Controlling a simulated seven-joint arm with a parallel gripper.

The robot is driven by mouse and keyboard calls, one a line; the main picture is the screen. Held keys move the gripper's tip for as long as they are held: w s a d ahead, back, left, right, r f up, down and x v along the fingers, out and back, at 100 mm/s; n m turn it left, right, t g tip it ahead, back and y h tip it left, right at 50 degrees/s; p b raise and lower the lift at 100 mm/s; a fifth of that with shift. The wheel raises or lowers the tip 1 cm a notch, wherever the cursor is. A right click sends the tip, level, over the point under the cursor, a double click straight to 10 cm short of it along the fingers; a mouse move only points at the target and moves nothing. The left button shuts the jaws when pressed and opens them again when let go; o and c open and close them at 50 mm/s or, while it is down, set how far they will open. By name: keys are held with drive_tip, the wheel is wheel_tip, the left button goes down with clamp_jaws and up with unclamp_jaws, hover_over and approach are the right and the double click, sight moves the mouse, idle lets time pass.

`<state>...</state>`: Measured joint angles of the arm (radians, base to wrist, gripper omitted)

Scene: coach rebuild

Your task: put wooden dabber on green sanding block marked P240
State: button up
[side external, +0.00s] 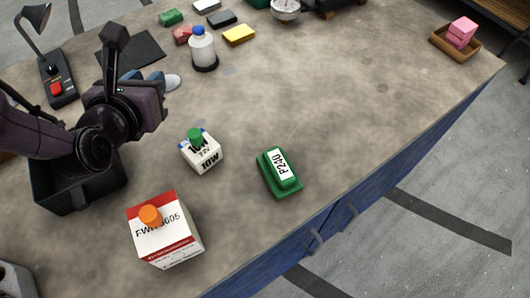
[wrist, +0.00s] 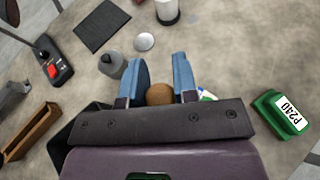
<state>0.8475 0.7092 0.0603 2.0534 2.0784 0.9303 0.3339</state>
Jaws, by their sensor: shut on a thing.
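The green sanding block marked P240 (side external: 279,172) lies on the bench right of centre, label up, with nothing on it. It also shows at the right of the wrist view (wrist: 281,114). My gripper (wrist: 162,78) has blue fingers shut on the wooden dabber (wrist: 159,94), of which only a round brown top shows between them. In the side view my gripper (side external: 154,76) is over the left part of the bench, far left of and behind the block. The dabber is hidden there.
A white 10W container with a green cap (side external: 202,153) stands between my gripper and the block. A carton with an orange cap (side external: 167,235) stands in front. A black bin (side external: 80,185) is at left, a blue-capped bottle (side external: 202,50) behind. Bench right of the block is clear.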

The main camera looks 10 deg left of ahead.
drive_tip(key=s+d+r+m+h, duration=0.3)
drive_tip(key=s+d+m+h, duration=0.25)
drive_tip(key=s+d, duration=0.5)
hover_over(285, 157)
drive_tip(key=shift+g+h, duration=0.35)
drive_tip(key=shift+g, duration=0.05)
drive_tip(key=f, duration=0.9)
drive_tip(key=shift+s+a+f, duration=0.1)
drive_tip(key=shift+s+a, duration=0.15)
drive_tip(key=shift+w+d+f, duration=0.1)
drive_tip(key=shift+f, duration=0.1)
drive_tip(key=shift+w+d+f, duration=0.15)
drive_tip(key=shift+f, duration=1.55)
drive_tip(key=shift+f, duration=0.2)
drive_tip(key=o, duration=0.9)
